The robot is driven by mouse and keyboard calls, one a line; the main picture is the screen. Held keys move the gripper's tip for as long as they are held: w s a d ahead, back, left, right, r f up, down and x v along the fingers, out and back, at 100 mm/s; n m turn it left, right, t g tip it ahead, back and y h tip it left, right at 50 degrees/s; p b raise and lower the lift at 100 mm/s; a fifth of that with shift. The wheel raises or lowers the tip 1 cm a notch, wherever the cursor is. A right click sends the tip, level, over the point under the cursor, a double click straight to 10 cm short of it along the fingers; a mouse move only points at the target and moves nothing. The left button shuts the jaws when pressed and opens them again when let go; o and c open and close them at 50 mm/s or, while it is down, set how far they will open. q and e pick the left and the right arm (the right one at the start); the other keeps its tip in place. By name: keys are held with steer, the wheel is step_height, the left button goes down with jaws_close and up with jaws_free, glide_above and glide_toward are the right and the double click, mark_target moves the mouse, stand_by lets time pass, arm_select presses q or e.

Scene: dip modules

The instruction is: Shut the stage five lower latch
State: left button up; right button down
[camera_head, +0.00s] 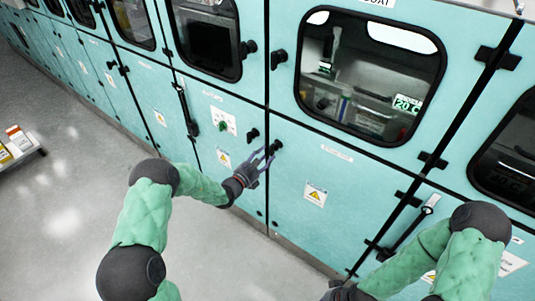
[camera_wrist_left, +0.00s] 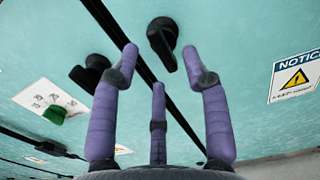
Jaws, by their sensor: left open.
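Two black latches sit on either side of the vertical seam between two teal lower panels. The right latch (camera_head: 276,146) is on the panel with the yellow warning label; in the left wrist view (camera_wrist_left: 162,42) its handle points down in the picture. The left latch (camera_head: 253,135) also shows in the left wrist view (camera_wrist_left: 90,72), its handle angled sideways. Which one is stage five's I cannot read. My left gripper (camera_head: 262,165) is open and empty, close to the right latch, which appears between its spread purple fingertips (camera_wrist_left: 160,60). My right gripper (camera_head: 342,292) is partly cut off at the bottom edge.
Teal cabinets with windows form a wall. Upper latches (camera_head: 278,59) sit above. A green knob (camera_head: 222,126) is on the left panel, and a long bar handle (camera_head: 186,112) further left. A low shelf with boxes (camera_head: 18,138) stands far left. The grey floor is clear.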

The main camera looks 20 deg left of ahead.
arm_select(q)
steer(key=v, duration=0.9)
steer(key=shift+s, duration=0.15)
steer(key=s+d+f+m+g+h, duration=0.5)
steer(key=s+d+f+m+g, duration=0.4)
steer(key=s+d+f+g, duration=0.4)
steer(key=s+d+f+m+g+y, duration=0.1)
steer(key=s+f+m+y, duration=0.2)
steer(key=s+f+m, duration=0.2)
steer(key=s+d+f+m+g+y, duration=0.1)
steer(key=s+f+m+y, duration=0.3)
steer(key=s+m, duration=0.8)
steer(key=f+m+g, duration=0.1)
steer(key=m, duration=0.2)
steer(key=shift+m+g, duration=0.3)
steer(key=shift+m, duration=0.1)
steer(key=shift+s+d, duration=0.1)
